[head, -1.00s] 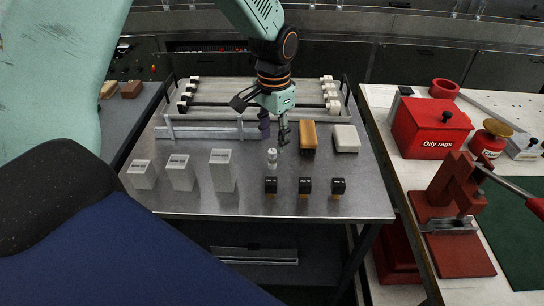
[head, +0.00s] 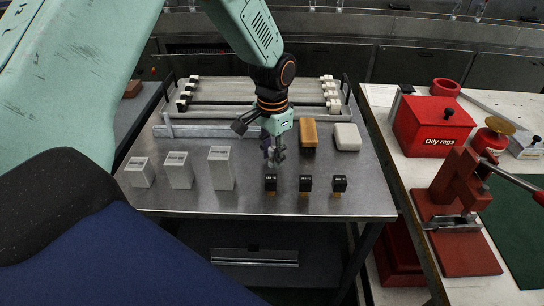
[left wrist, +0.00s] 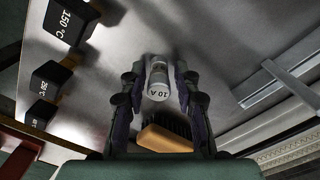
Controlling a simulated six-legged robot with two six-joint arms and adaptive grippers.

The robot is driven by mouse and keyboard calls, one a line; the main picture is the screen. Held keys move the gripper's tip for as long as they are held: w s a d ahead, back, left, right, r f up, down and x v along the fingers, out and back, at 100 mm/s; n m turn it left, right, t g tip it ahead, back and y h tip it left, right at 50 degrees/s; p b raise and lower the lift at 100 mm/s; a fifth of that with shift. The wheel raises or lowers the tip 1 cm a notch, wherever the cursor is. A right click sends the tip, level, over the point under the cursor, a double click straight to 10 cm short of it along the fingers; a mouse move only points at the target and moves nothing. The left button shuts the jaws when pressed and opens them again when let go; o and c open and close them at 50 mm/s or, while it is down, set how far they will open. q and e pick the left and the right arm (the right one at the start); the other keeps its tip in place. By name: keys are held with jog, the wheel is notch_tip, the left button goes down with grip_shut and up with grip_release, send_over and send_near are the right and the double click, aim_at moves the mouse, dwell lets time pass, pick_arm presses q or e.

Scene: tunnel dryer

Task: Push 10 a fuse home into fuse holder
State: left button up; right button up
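The fuse, a small pale cylinder marked 10 A (left wrist: 158,80), stands on the metal table and shows between my left gripper's fingers in the left wrist view. In the head view the fuse (head: 271,157) is partly hidden by those fingers. My left gripper (head: 274,152) is low over the table with its fingers on either side of the fuse. In the left wrist view the gripper (left wrist: 159,72) looks open, with narrow gaps beside the fuse. I cannot identify the fuse holder for sure. My right gripper is not in view.
Three labelled pale boxes (head: 180,171) stand left of the fuse. Three black blocks (head: 305,183) stand close in front and to the right. A brush (head: 308,136) and a white block (head: 347,137) lie behind right. A rail (head: 205,131) lies behind left.

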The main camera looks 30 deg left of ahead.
pick_arm(q)
grip_shut()
